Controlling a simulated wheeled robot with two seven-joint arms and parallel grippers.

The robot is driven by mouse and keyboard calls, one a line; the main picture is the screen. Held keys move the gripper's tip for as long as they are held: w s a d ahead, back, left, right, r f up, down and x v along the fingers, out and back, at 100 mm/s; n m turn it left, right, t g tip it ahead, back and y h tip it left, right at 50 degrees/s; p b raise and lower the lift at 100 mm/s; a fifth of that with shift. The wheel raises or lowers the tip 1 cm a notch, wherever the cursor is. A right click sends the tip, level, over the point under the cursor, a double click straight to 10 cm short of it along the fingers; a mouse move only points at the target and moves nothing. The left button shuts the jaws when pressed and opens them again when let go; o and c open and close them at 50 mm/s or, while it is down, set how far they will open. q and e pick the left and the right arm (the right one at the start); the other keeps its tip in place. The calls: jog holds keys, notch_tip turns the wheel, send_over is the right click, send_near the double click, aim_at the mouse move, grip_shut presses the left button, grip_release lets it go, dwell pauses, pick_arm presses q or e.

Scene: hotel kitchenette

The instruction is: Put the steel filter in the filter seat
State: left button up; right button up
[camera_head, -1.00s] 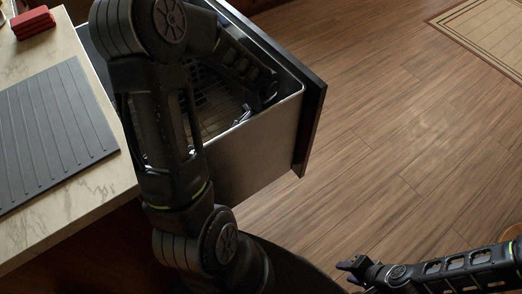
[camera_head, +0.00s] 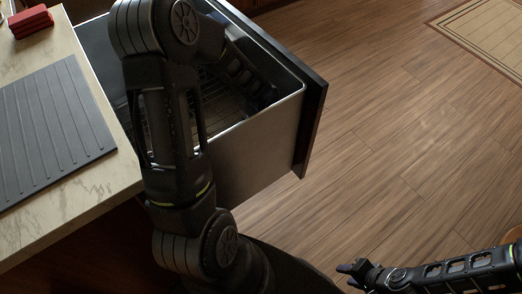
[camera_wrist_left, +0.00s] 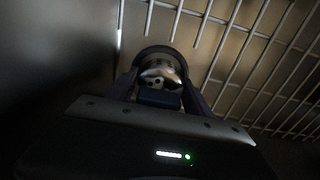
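The steel filter (camera_wrist_left: 160,75), a shiny piece with dark holes, shows in the left wrist view between the fingers of my left gripper (camera_wrist_left: 160,88). The fingers close in on it from both sides, with a small blue block at its near end. A dark round rim (camera_wrist_left: 155,50), which looks like the filter seat, curves around the filter's far side. I cannot tell whether the filter is down in it. In the head view my left arm and the drawer wall hide the filter and seat. My right gripper (camera_head: 347,275) is empty with its fingers apart, over the floor at lower right.
The deep steel drawer (camera_head: 255,150) stands pulled out, with a wire rack (camera_wrist_left: 235,90) inside close to my left gripper. A counter (camera_head: 75,205) with a dark ribbed mat (camera_head: 50,130) and a red object (camera_head: 32,20) lies left.

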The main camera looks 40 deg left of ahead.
pick_arm(q)
jog(key=o, duration=0.4)
jog(key=shift+r, duration=0.2)
notch_tip(320, 180, up, 12)
jog(key=p, duration=0.3)
dwell(0.6)
